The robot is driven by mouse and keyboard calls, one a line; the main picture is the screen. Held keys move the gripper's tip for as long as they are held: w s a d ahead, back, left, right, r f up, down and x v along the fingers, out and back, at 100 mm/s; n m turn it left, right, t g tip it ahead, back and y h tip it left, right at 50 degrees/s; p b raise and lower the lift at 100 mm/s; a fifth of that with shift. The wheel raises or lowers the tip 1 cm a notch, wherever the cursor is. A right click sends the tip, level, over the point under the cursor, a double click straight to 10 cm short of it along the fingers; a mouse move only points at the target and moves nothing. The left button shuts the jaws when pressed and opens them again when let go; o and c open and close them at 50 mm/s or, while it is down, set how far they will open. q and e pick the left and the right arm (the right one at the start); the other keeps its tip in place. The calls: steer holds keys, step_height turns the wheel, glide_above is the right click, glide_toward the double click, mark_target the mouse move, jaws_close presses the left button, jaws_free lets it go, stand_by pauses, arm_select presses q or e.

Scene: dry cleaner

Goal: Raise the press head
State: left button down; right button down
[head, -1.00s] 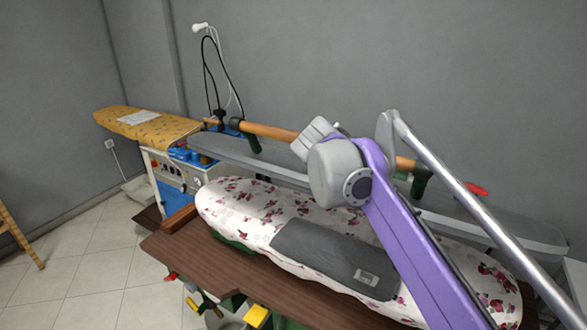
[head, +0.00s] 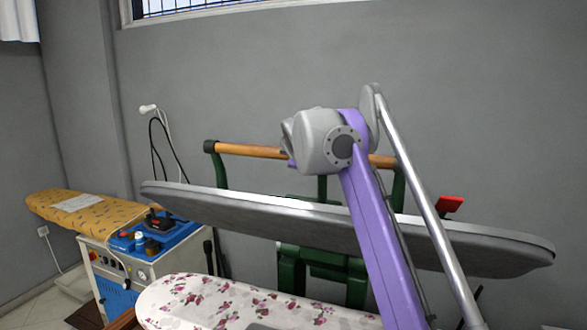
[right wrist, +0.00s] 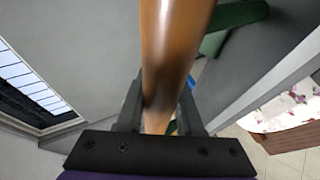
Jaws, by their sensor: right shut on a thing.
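The press head (head: 330,228) is a long grey padded board, now raised and tilted well above the lower flowered pad (head: 230,302). A wooden handle bar (head: 250,150) on green brackets runs along it. My right arm reaches across in front of the head, and its wrist hides part of the bar and most of the gripper. In the right wrist view, my right gripper (right wrist: 160,112) is shut around the wooden bar, one black finger on each side. My left gripper is not in view.
A yellow-covered ironing board (head: 85,212) and a white and blue machine (head: 140,245) stand at the left. A red lever (head: 449,206) is at the right of the press head. The grey wall and barred window (head: 200,8) are behind.

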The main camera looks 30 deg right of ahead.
steer(key=shift+w+d+r, duration=0.15)
steer(key=shift+w+d, duration=0.1)
steer(key=shift+d, duration=0.1)
steer(key=c, duration=1)
jaws_free()
steer(key=o, duration=0.4)
steer(key=shift+w+d, duration=0.15)
steer(key=shift+d, duration=0.05)
steer(key=shift+o, duration=0.2)
steer(key=shift+a, duration=0.15)
steer(key=v, duration=1.1)
